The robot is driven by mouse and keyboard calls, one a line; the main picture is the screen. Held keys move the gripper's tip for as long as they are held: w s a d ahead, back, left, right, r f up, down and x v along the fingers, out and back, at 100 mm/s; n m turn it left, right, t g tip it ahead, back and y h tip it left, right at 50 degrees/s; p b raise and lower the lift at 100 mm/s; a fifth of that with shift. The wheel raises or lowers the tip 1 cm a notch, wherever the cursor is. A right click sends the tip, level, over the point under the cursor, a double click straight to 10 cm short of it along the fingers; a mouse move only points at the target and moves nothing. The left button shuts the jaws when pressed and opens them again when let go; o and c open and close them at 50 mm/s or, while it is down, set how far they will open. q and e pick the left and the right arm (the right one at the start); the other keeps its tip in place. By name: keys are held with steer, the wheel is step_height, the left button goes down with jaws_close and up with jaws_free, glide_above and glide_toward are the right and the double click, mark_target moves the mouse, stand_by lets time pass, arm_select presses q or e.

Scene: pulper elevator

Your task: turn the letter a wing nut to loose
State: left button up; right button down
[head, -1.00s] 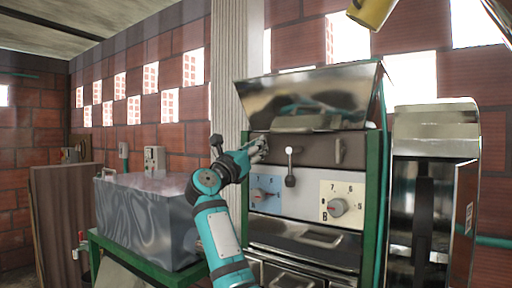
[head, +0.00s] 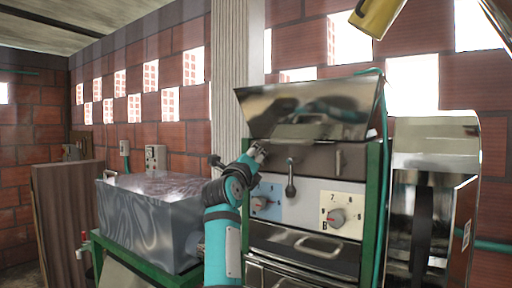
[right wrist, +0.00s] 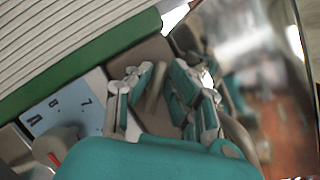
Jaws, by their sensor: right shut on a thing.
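My right gripper (head: 260,150) is at the upper left of the machine's front panel, above the light blue dial plate (head: 266,198). In the right wrist view its two fingers (right wrist: 160,98) stand on either side of a narrow grey-brown wing nut (right wrist: 155,86) and are shut on it. In the head view this wing nut is hidden by the gripper. The letter A shows on the light blue plate (right wrist: 66,108) in the right wrist view. My left gripper is not in view.
A lever with a dark ball end (head: 291,191) hangs beside the gripper. A second upright wing nut (head: 339,162) sits above the cream B plate (head: 341,212). The open shiny hopper lid (head: 310,103) juts out above. A grey tank (head: 150,222) stands at the left.

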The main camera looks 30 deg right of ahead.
steer(key=n+y+p, duration=0.1)
steer(key=n+p, duration=0.1)
steer(key=n, duration=0.1)
steer(key=n+y+p, duration=0.1)
steer(key=n+p, duration=0.2)
steer(key=f+n+y+p, duration=0.1)
steer(key=n+p, duration=0.1)
steer(key=n, duration=0.1)
steer(key=shift+w+f+g+y, duration=0.1)
steer(key=shift+w+g+y, duration=0.1)
steer(key=shift+g+y, duration=0.1)
steer(key=shift+f+n+p, duration=0.1)
steer(key=shift+n+p, duration=0.2)
steer(key=c, duration=1.5)
jaws_free()
steer(key=shift+a, duration=0.1)
steer(key=shift+c, duration=0.2)
steer(key=o, duration=0.4)
steer(key=shift+r, duration=0.25)
steer(key=shift+c, duration=0.2)
steer(key=v, duration=1.2)
